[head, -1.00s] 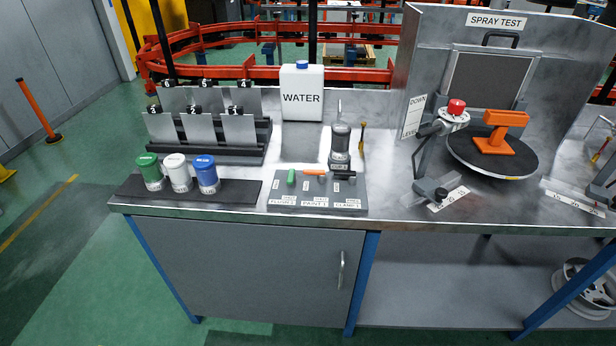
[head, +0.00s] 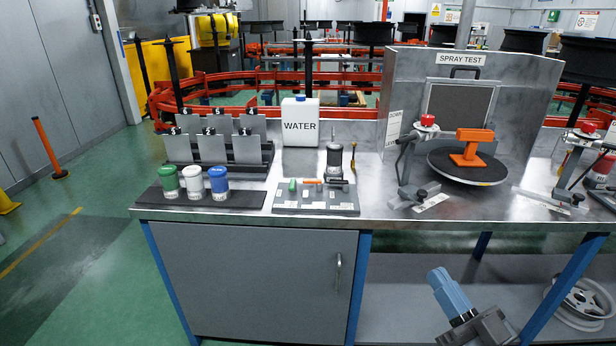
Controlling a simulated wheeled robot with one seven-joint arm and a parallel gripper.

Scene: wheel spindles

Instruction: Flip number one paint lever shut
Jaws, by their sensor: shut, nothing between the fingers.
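The lever panel (head: 290,208) is a grey block at the bench's front edge with three levers. The middle, orange lever (head: 311,182) lies sideways above a label that read PAINT 1 in the earlier view. To its left, a green lever (head: 292,185) stands upright. To its right, a black lever (head: 336,182) lies sideways. The end of my arm shows at the lower right, with my gripper (head: 440,279) as a blue tapered part on a dark body. It is shut and empty, below and right of the panel, in front of the bench and clear of the levers.
Green, white and blue paint cups (head: 193,184) stand left of the panel. A dark cylinder (head: 334,163) and a white water container (head: 300,122) stand behind it. The spray test booth (head: 400,100) with an orange part (head: 470,147) on a turntable (head: 440,165) is to the right.

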